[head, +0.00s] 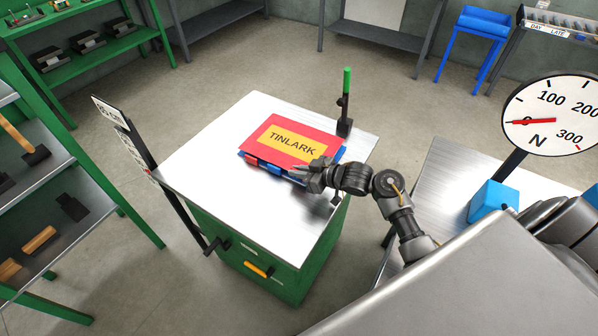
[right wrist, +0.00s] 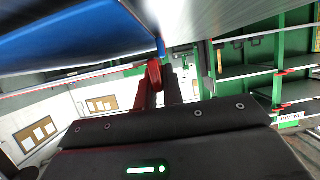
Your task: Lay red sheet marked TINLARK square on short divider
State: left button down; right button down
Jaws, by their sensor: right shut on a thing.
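The red sheet (head: 266,134), with TINLARK on a yellow panel, lies over a blue piece (head: 342,153) on the metal-topped green cabinet. Blue shows past its left and right edges, and red and blue parts show along the front. The sheet hides most of what is under it, so I cannot tell whether it touches or which part is the short divider. My right gripper (head: 303,172) is shut at the sheet's front right corner. In the right wrist view, a large blue surface (right wrist: 65,38) is close beside the gripper (right wrist: 158,85). My left gripper is not in view.
A black post with a green top (head: 346,95) stands behind the sheet. A dial (head: 552,118) and a blue block (head: 492,201) are at the right. Green shelving (head: 128,205) stands at the left. The cabinet top (head: 200,160) is clear left and front of the sheet.

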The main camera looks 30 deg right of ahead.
jog(key=shift+f, duration=0.55)
jog(key=c, duration=1.5)
grip_release()
jog(key=shift+r, duration=0.85)
jog(key=v, duration=1.2)
jog(key=shift+f, duration=0.1)
jog(key=shift+w+f, duration=0.1)
jog(key=shift+w, duration=0.1)
